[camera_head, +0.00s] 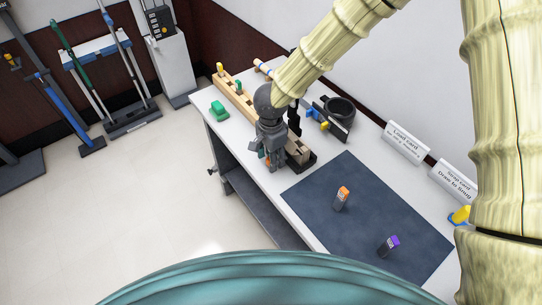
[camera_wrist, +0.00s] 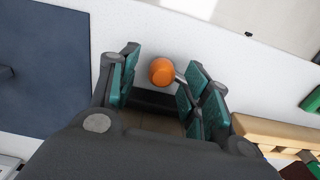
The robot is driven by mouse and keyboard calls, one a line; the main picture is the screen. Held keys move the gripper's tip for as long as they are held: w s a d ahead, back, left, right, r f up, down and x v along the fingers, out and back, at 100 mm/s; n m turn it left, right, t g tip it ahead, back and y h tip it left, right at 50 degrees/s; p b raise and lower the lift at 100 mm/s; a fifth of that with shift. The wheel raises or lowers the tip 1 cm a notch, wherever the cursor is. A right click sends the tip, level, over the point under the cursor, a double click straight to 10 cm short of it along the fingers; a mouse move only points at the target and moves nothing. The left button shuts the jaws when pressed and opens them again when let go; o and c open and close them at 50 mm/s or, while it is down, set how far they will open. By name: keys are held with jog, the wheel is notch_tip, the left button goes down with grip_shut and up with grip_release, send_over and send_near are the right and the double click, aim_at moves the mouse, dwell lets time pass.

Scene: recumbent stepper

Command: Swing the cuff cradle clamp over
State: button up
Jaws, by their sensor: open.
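My gripper (camera_head: 268,160) is at the left end of a small fixture with a pale block on a black base (camera_head: 301,157), near the table's left edge. In the wrist view my gripper (camera_wrist: 160,80) is open, with green-padded fingers on both sides. An orange ball knob (camera_wrist: 162,71) shows between the fingers, closer to the right ones; I cannot tell if it touches them. The knob appears to belong to the cradle clamp on this fixture; its arm is mostly hidden. In the head view the gripper covers much of the clamp.
A dark mat (camera_head: 365,223) bears an orange-topped item (camera_head: 341,199) and a purple-topped item (camera_head: 388,246). Two sign cards (camera_head: 405,143) (camera_head: 456,182) line the back edge.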

jog(key=shift+w+f, duration=0.2)
jog(key=shift+f, duration=0.25)
jog(key=shift+s+r, duration=0.1)
jog(key=shift+r, duration=0.05)
jog(key=shift+c, duration=0.8)
jog(key=c, duration=0.4)
grip_shut()
